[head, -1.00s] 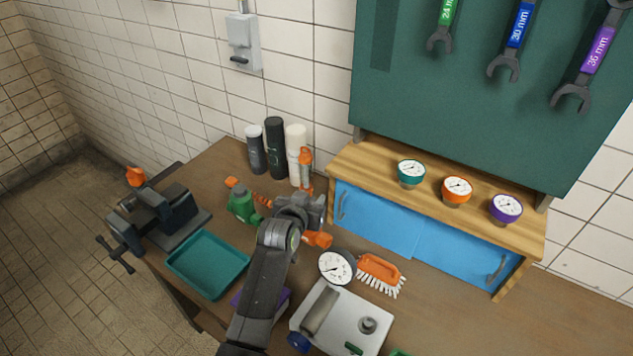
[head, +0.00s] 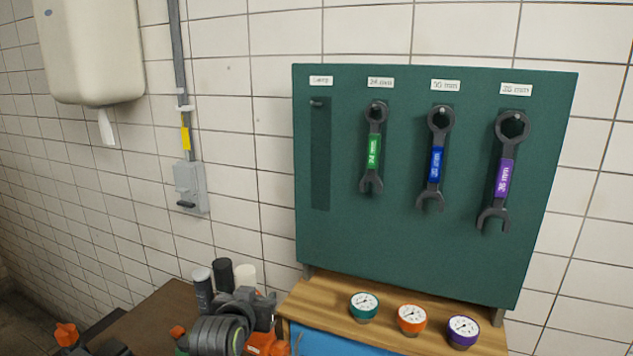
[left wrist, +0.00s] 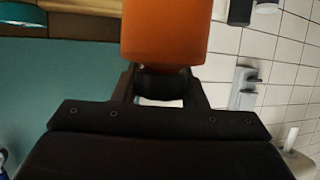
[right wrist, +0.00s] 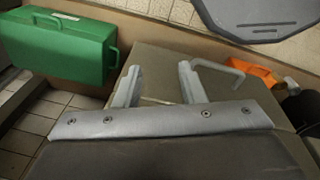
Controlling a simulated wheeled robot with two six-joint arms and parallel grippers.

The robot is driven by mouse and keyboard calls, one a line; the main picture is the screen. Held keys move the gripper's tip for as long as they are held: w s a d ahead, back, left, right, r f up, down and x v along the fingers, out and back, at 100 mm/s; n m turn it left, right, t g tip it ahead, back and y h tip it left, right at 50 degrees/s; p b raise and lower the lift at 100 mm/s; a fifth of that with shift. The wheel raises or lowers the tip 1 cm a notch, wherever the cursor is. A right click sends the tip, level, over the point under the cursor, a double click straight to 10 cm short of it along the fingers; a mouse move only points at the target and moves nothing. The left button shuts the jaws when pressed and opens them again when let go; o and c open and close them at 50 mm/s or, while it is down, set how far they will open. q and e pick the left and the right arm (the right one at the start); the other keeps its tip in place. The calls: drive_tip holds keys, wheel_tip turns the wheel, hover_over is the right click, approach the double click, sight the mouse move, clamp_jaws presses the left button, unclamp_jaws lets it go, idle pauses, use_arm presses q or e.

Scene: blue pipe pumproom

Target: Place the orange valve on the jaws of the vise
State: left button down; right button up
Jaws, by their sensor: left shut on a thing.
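My left gripper (head: 268,300) is at the bottom of the head view, in front of several bottles. In the left wrist view its jaws are shut on a smooth orange part (left wrist: 166,32); only part of it shows, so I cannot tell whether it is the orange valve. Orange also shows below the gripper in the head view (head: 265,343). Another orange piece (head: 66,334) is at the lower left, beside dark metal at the vise's place; the vise is mostly out of frame. My right gripper (right wrist: 158,82) is open and empty in the right wrist view.
A wooden shelf (head: 385,330) carries three gauges under a green wrench board (head: 300,240). Bottles (head: 223,275) stand behind my left gripper. A green case (right wrist: 55,45) and an orange object (right wrist: 255,75) show in the right wrist view. Most of the bench is out of frame.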

use_arm(q)
drive_tip(key=shift+s+a+b, duration=0.15)
drive_tip(key=shift+b, duration=0.25)
drive_tip(key=shift+s+a+f+b, duration=0.2)
drive_tip(key=shift+s+a+b, duration=0.35)
drive_tip(key=shift+b, duration=0.35)
drive_tip(key=s+a+f+n+y+b, duration=0.1)
drive_tip(key=s+a+f+b, duration=0.1)
drive_tip(key=s+b, duration=0.3)
drive_tip(key=s+a+f+y+b, duration=0.1)
drive_tip(key=s+a+f+b, duration=0.1)
drive_tip(key=s+a+b, duration=0.2)
drive_tip(key=s+b, duration=0.2)
drive_tip(key=b, duration=0.1)
drive_tip(key=shift+s+a+n, duration=0.2)
drive_tip(key=shift+s+n, duration=0.05)
drive_tip(key=shift+n, duration=0.15)
